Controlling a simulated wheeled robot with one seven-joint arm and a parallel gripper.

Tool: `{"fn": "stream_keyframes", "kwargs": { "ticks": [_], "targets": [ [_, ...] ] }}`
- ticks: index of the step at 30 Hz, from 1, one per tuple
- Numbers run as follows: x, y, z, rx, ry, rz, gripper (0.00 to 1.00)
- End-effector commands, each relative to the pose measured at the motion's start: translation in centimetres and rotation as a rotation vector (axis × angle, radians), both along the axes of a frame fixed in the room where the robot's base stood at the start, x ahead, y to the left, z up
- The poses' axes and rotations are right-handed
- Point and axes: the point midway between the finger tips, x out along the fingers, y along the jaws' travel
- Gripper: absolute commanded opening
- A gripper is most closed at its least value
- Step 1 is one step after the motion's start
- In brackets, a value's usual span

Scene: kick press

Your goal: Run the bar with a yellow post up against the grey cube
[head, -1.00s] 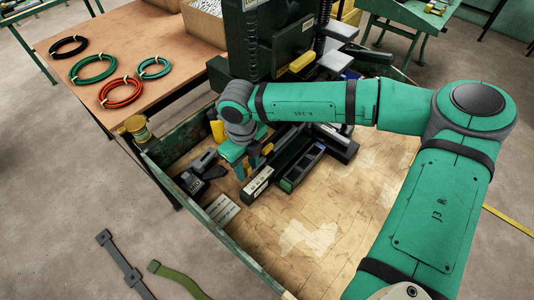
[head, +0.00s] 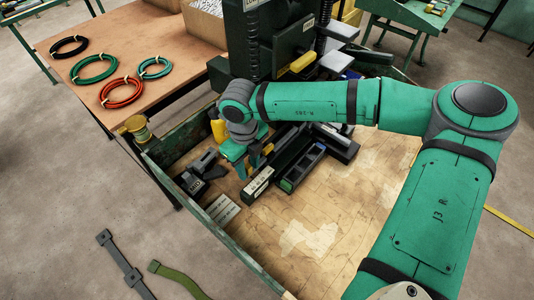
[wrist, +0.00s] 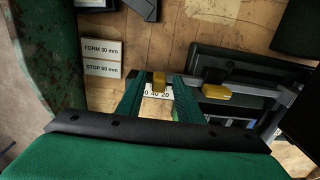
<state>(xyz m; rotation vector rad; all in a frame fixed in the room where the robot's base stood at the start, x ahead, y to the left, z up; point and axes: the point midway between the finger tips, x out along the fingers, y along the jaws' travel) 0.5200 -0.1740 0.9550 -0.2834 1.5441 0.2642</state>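In the wrist view, a small yellow post (wrist: 159,82) stands between the two green fingers of my gripper (wrist: 160,80). A narrow gap shows on each side of the post, so the fingers look open around it. A white scale with numbers (wrist: 157,95) lies just below the post. A second yellow piece (wrist: 217,92) sits to the right on a dark fixture with a metal rail. In the head view, my gripper (head: 245,160) is low over the left part of the bench, among dark fixtures. I cannot clearly pick out the grey cube.
White plates marked FORM and STOP (wrist: 101,58) lie left of the fingers. A dark device (head: 200,175) stands at the bench's left, inside a green side wall (head: 215,240). The wooden top (head: 330,215) is clear at the front right. The press (head: 275,40) stands behind.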

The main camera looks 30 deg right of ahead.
Motion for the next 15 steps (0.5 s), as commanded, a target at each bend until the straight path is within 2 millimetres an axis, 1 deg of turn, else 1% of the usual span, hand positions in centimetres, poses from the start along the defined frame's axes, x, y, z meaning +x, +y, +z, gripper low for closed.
{"fn": "stream_keyframes", "kwargs": {
  "ticks": [1, 4, 15],
  "targets": [
    [-0.2, 0.5, -1.1, 0.014, 0.007, 0.002, 0.36],
    [-0.2, 0.5, -1.0, 0.014, 0.007, 0.002, 0.36],
    [-0.3, 0.5, 1.3, 0.013, 0.007, 0.000, 0.36]
  ]
}}
